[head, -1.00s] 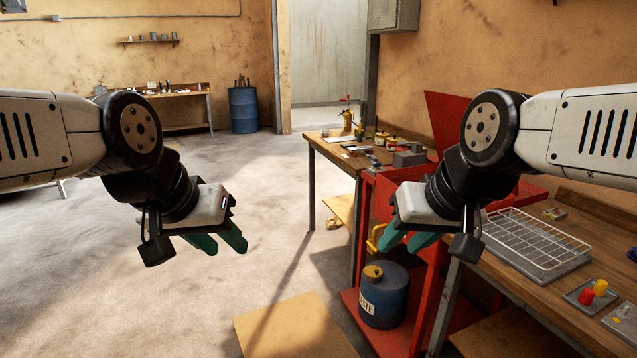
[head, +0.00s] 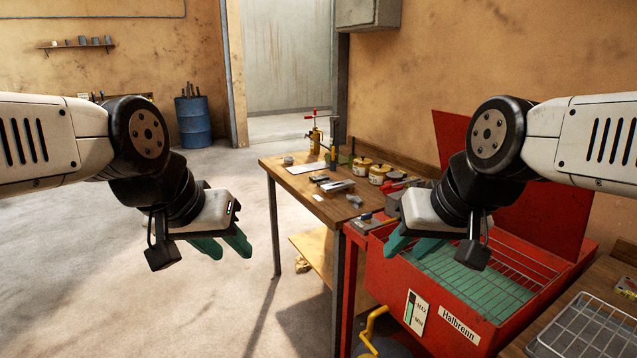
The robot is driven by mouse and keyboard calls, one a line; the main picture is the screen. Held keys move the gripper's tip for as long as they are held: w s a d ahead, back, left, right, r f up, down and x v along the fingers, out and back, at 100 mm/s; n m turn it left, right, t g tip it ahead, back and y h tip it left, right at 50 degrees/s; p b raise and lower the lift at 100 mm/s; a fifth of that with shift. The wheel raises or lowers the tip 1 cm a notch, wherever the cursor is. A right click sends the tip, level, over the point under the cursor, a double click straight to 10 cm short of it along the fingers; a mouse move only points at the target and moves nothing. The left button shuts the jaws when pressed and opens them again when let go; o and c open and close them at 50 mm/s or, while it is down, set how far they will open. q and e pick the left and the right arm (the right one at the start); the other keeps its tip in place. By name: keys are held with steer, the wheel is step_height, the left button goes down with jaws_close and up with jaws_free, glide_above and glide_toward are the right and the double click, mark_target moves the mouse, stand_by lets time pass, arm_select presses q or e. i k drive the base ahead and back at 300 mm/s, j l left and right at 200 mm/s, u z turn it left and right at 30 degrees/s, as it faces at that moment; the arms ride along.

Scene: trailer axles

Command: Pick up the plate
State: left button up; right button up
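I cannot tell for sure which thing is the plate. A flat pale sheet-like piece (head: 306,168) lies near the left edge of the wooden workbench (head: 285,181), and a small grey metal piece (head: 338,186) lies near its front. My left gripper (head: 222,248) is open and empty over the floor, left of the workbench. My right gripper (head: 412,246) is open and empty in front of the red wash tub. Neither gripper touches anything in view. My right arm hides part of the tub and of the bench's right end.
The red tub (head: 388,285) with a wire rack (head: 522,262) and raised lid stands at the right. A wire basket (head: 590,325) sits at the lower right. Floor at left is clear.

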mark_target(317, 178)
steer(key=i+j+u, duration=0.35)
steer(key=i+j, duration=0.15)
steer(key=i+j+u, duration=0.35)
steer(key=i+j, duration=0.35)
steer(key=i, duration=0.35)
steer(key=i+j, duration=0.15)
steer(key=i, duration=0.4)
steer(key=i+l+z, duration=0.1)
steer(key=i+z, duration=0.2)
steer(key=z, duration=0.2)
steer(key=i+z, duration=0.3)
steer(key=z, duration=0.15)
steer(key=i+j+z, duration=0.1)
steer(key=i+z, duration=0.15)
steer(key=z, duration=0.25)
steer(key=i+l+z, duration=0.1)
steer(key=i+z, duration=0.55)
steer(key=k, duration=0.05)
